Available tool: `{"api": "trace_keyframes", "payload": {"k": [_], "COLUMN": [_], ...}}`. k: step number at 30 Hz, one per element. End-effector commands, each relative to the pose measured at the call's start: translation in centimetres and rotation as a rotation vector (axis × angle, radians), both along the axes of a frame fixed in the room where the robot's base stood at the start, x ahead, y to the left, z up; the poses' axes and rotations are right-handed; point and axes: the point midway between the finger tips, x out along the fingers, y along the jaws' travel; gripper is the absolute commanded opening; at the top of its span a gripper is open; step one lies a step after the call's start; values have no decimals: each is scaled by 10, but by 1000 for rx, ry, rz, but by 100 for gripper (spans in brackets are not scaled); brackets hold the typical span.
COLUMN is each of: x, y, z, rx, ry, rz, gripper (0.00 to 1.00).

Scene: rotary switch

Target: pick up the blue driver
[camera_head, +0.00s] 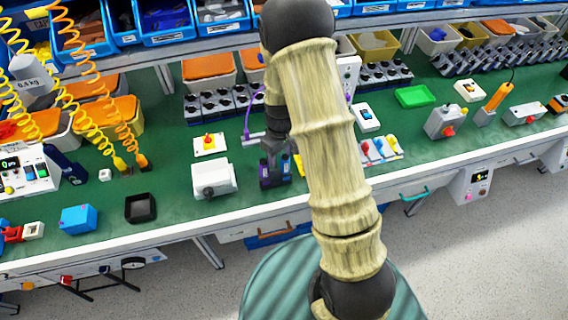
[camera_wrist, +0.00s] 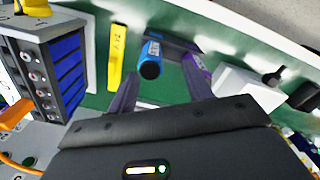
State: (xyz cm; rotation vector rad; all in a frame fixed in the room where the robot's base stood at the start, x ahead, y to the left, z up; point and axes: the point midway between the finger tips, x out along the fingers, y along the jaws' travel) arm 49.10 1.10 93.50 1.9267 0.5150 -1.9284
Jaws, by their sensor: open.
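The blue driver (camera_wrist: 151,58) shows in the wrist view as a blue cylinder with a dark round end and a light marking. In the head view my gripper (camera_head: 272,158) points down over the holder area, where the drivers are small and partly hidden.
A white switch box (camera_head: 212,179) stands just left of the holder in the head view. A yellow strip (camera_wrist: 117,57) lies on its other side. A black tray (camera_head: 140,208) and a blue box (camera_head: 78,219) are farther left. The bench's front edge is close.

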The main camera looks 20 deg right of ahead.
Motion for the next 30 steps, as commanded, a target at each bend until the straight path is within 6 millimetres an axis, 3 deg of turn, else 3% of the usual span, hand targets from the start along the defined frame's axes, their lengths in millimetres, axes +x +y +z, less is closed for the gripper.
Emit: {"api": "trace_keyframes", "payload": {"k": [14,30], "x": [0,-2], "y": [-1,-9], "z": [-9,-59], "rx": [0,0], "ry": [0,0], "rz": [1,0], "gripper": [51,51]}}
